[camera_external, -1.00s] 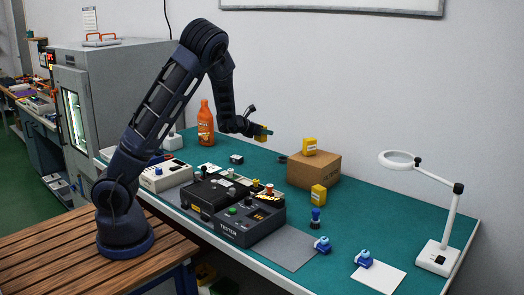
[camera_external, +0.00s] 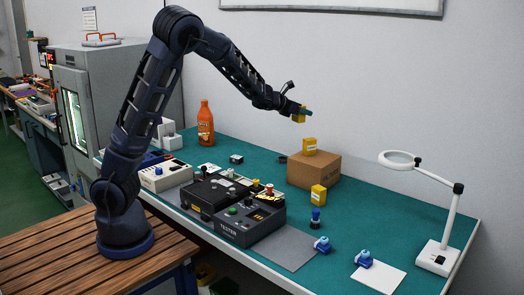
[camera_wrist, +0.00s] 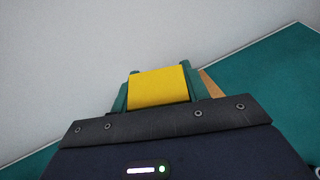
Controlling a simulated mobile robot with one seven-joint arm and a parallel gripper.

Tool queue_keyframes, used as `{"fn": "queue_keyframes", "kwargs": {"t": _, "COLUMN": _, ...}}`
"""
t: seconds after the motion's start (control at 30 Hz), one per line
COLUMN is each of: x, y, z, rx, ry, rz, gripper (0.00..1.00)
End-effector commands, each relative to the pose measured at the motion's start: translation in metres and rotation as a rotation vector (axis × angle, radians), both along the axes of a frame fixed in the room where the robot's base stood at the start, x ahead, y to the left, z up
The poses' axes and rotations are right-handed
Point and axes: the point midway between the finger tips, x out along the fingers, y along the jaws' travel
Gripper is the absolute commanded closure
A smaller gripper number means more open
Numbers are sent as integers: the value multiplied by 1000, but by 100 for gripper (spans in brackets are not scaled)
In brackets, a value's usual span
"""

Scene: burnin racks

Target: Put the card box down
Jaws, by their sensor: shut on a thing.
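A yellow card box (camera_external: 299,117) is held in my gripper (camera_external: 303,112), up in the air in front of the wall. In the wrist view the yellow card box (camera_wrist: 159,88) sits between the two green fingers of my gripper (camera_wrist: 158,85). My gripper is shut on it, above the back of the green bench and higher than the cardboard carton (camera_external: 313,172). Another yellow box (camera_external: 309,146) stands on top of the carton. A third yellow box (camera_external: 318,195) stands on the bench in front of the carton.
A black tester (camera_external: 238,216) stands at the bench's front. An orange bottle (camera_external: 205,124) is at the back left. A white magnifier lamp (camera_external: 437,215) stands at the right, near blue parts (camera_external: 322,244). The green bench top (camera_external: 375,215) is bare right of the carton.

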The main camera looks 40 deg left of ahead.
Motion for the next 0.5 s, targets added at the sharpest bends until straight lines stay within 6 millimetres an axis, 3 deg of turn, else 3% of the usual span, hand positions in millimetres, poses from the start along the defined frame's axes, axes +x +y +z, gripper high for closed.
{"fn": "queue_keyframes", "kwargs": {"t": 0.03, "x": 1, "y": -22, "z": 10, "rx": 0, "ry": -4, "rz": -19, "gripper": 78}}
{"fn": "queue_keyframes", "kwargs": {"t": 0.2, "x": 2, "y": -71, "z": 36, "rx": 0, "ry": -11, "rz": -50, "gripper": 78}}
{"fn": "queue_keyframes", "kwargs": {"t": 0.4, "x": 1, "y": -100, "z": 50, "rx": -1, "ry": -14, "rz": -68, "gripper": 78}}
{"fn": "queue_keyframes", "kwargs": {"t": 0.5, "x": 1, "y": -104, "z": 45, "rx": 0, "ry": -12, "rz": -69, "gripper": 78}}
